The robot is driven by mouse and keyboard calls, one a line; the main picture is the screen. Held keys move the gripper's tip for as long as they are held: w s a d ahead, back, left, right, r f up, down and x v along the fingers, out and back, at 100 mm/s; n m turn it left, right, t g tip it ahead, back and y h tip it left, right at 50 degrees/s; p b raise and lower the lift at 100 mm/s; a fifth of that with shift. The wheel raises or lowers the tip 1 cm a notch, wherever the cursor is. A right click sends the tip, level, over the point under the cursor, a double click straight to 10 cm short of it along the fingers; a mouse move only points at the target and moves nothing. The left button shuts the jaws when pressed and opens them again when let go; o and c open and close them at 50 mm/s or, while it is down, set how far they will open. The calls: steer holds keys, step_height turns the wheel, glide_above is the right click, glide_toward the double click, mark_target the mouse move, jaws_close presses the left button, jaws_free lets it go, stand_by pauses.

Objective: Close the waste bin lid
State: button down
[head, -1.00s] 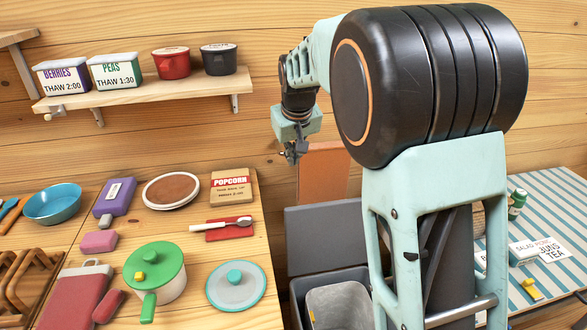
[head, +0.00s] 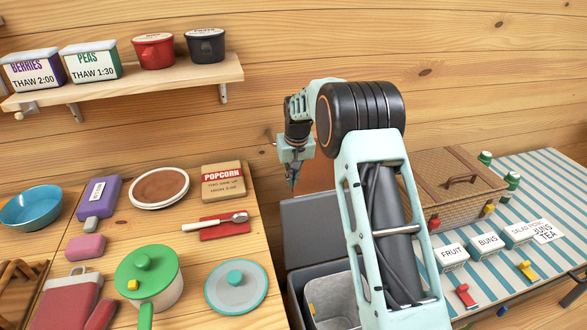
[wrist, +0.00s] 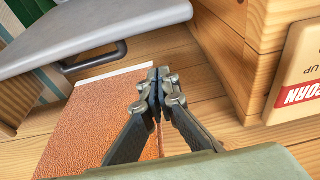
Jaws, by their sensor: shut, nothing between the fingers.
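The waste bin (head: 296,283) stands in the gap right of the left counter, partly hidden by my arm. Its dark grey lid (head: 310,228) is raised, standing up at the back of the bin. A lighter grey inner bucket (head: 328,296) shows inside. My gripper (head: 291,184) points down just above the lid's upper left edge; contact cannot be told. In the wrist view my gripper (wrist: 160,78) has its fingertips together with nothing between them. A grey slab, apparently the lid (wrist: 90,35), lies at upper left there, apart from the fingertips.
The left counter (head: 190,265) holds a popcorn box (head: 223,181), a green-lidded pot (head: 147,275) and other kitchenware. A wicker basket (head: 455,180) and labelled boxes stand on the striped table at right. A shelf (head: 130,86) is above. A brown panel (wrist: 105,120) is below the gripper.

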steer(key=shift+s+d+f+p, duration=0.1)
steer(key=shift+s+f, duration=0.1)
steer(key=shift+s, duration=0.4)
steer(key=shift+s+d+f+p, duration=0.15)
steer(key=shift+s+f, duration=0.1)
steer(key=shift+s, duration=0.3)
steer(key=shift+s+d+f+p, duration=0.1)
steer(key=shift+s+f, duration=0.1)
steer(key=shift+s, duration=0.4)
steer(key=shift+f, duration=0.1)
